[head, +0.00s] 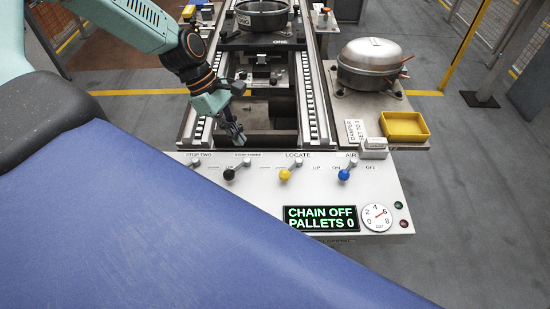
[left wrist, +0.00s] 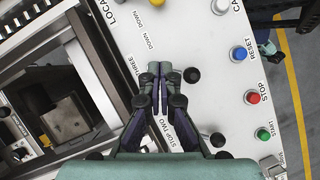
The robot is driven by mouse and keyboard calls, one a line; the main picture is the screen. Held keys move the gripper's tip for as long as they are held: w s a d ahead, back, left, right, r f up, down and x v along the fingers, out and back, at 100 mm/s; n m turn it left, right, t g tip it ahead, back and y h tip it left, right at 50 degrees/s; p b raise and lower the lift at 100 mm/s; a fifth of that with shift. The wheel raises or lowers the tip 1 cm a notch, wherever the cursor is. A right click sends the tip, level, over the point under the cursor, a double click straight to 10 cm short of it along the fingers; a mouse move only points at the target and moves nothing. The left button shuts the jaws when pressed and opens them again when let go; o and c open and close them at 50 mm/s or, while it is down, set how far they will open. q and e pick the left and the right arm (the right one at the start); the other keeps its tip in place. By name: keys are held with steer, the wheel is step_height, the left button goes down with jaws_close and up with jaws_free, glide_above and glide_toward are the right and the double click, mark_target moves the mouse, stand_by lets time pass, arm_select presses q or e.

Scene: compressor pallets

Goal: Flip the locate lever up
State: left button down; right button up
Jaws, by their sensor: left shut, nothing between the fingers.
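The locate lever (head: 284,174) has a yellow ball knob and stands on the white control panel (head: 230,205) under the label LOCATE. Its knob leans toward the lower left, with the word UP to its right. My left gripper (head: 237,136) is shut and empty, above the panel's far edge, up and left of the yellow knob and apart from it. In the left wrist view its fingers (left wrist: 162,88) are together over the panel near the STOP TWO label. Part of a yellow knob (left wrist: 154,2) shows at that view's top edge. My right gripper is in neither view.
Black knobs (head: 229,174) stand left of the locate lever; the blue AIR knob (head: 343,174) stands right. A display (head: 321,218) reads CHAIN OFF, PALLETS 0. The conveyor rails (head: 313,100) lie behind. A yellow tray (head: 404,125) and compressor (head: 371,62) sit at right.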

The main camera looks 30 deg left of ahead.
mark_target(290, 169)
arm_select(q)
steer(key=b+x, duration=0.7)
steer(key=x, duration=0.3)
steer(key=shift+w, duration=0.1)
steer(key=d, duration=0.1)
steer(key=d+b, duration=0.2)
steer(key=shift+w+r, duration=0.15)
steer(key=shift+r, duration=0.15)
steer(key=shift+w+d+r, duration=0.15)
steer(key=shift+d, duration=0.4)
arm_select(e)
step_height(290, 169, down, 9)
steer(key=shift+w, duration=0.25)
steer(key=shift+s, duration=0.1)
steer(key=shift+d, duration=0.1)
